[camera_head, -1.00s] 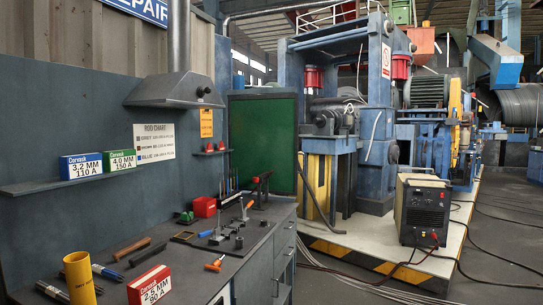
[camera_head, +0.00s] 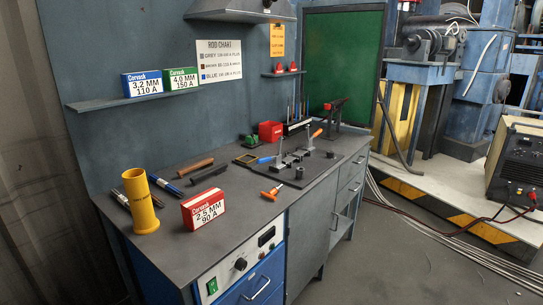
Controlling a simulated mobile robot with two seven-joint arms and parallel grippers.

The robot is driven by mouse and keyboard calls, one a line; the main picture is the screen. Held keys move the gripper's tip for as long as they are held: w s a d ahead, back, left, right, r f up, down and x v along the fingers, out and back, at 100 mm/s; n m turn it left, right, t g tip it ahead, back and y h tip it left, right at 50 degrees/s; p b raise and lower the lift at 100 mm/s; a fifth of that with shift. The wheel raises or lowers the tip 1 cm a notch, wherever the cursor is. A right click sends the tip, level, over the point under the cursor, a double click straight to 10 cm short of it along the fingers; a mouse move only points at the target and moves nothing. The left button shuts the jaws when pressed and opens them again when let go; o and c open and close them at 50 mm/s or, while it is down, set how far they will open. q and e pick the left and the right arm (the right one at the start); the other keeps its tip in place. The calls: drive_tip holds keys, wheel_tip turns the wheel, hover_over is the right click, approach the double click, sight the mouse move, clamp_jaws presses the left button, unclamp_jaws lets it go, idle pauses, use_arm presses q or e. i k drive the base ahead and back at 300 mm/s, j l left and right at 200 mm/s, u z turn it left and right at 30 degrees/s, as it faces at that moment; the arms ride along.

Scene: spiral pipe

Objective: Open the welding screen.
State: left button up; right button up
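The welding screen (camera_head: 342,66) is a dark green panel in a dark frame, standing upright at the far right end of the workbench in the head view. It is at the back, beside the wall with the orange notice. Its lower edge is partly hidden behind tools on the bench. Neither of my grippers shows in the view.
A welding machine (camera_head: 517,168) stands at the right on a striped platform. Floor in front is clear apart from cables.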

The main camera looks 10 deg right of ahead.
sight(344, 46)
drive_tip(key=i+l, duration=0.25)
drive_tip(key=l, duration=0.15)
drive_tip(key=i+l+u, duration=0.15)
drive_tip(key=l, duration=0.2)
drive_tip(key=i+l, duration=0.3)
drive_tip(key=l, duration=0.15)
drive_tip(key=i+l+u, duration=0.15)
drive_tip(key=l, duration=0.25)
drive_tip(key=i+l, duration=0.25)
drive_tip(key=l, duration=0.15)
drive_tip(key=i+l+u, duration=0.15)
drive_tip(key=l, duration=0.3)
drive_tip(key=i+l, duration=0.2)
drive_tip(key=l, duration=0.25)
drive_tip(key=i+l+u, duration=0.15)
drive_tip(key=l, duration=0.3)
